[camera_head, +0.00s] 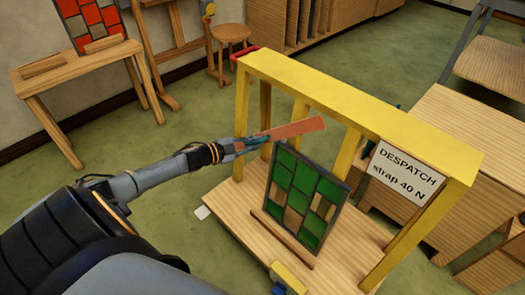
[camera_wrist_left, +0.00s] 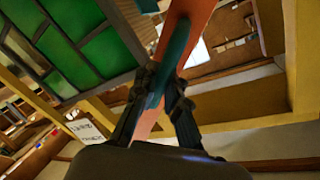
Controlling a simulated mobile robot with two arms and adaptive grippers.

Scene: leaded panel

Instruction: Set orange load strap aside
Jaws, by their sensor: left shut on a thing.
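The orange load strap (camera_head: 296,128) is a flat strip held out to the right of my left gripper (camera_head: 252,143) in the head view. It also shows in the left wrist view (camera_wrist_left: 200,22), passing between the fingers of the left gripper (camera_wrist_left: 167,85). My left gripper is shut on the strap, in front of the yellow frame's left side and above the wooden base. The panel stands tilted on the base. My right gripper is not in view.
The yellow frame (camera_head: 345,99) spans over the panel, with a "DESPATCH strap 40 N" sign (camera_head: 405,173) at its right. A wooden ledge (camera_head: 282,238) runs along the panel's foot. A wooden table (camera_head: 68,72) and stool (camera_head: 231,34) stand at the back left. Green floor there is clear.

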